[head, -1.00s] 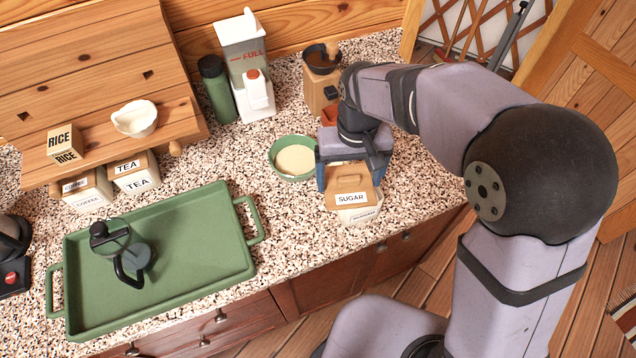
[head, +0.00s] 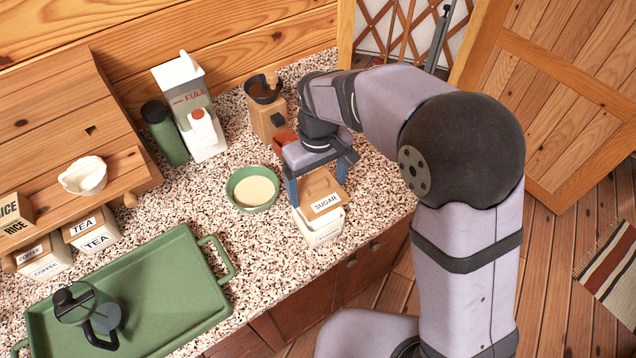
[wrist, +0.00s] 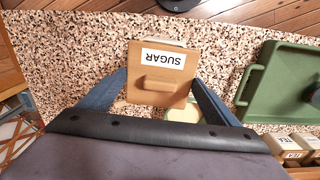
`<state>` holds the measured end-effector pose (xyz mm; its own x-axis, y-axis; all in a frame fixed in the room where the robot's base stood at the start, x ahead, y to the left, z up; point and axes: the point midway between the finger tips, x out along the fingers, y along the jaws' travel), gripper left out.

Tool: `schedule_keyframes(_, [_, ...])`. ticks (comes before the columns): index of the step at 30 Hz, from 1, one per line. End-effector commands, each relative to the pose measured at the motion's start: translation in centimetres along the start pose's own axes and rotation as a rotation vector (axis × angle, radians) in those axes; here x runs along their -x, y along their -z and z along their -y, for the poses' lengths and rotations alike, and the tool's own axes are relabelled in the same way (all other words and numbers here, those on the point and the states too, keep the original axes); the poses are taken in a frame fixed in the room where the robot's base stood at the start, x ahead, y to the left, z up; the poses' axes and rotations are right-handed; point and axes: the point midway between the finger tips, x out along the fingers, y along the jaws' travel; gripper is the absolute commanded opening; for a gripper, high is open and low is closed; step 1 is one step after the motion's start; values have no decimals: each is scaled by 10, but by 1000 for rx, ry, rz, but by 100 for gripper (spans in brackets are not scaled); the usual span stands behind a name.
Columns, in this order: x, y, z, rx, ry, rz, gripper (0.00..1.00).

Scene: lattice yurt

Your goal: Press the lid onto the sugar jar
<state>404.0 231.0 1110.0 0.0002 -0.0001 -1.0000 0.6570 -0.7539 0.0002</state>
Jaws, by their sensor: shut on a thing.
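The wooden lid (head: 320,188) with a white SUGAR label and a raised handle is between the fingers of my gripper (head: 318,178), which is shut on it. The white sugar jar (head: 322,232) stands on the speckled counter below the lid. Part of its rim and front shows past the lid's near edge; the lid hides the rest of the opening. I cannot tell whether lid and jar touch. In the wrist view the lid (wrist: 163,70) sits between my blue fingers, with a pale strip of the jar (wrist: 163,42) beyond its edge.
A green bowl (head: 252,188) with pale contents stands close left of the jar. A wooden grinder (head: 267,112), carton (head: 185,85) and green bottle (head: 164,135) stand behind. A green tray (head: 170,290) with a glass press lies front left. The counter's front edge is close to the jar.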

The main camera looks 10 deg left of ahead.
Motion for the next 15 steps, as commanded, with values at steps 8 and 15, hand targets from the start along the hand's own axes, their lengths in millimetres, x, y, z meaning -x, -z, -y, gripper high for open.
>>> schedule_keyframes(8, [-18, 0, 0, -1, 0, 0, 63])
schedule_keyframes(15, [-39, 0, 0, -1, 0, 0, 63])
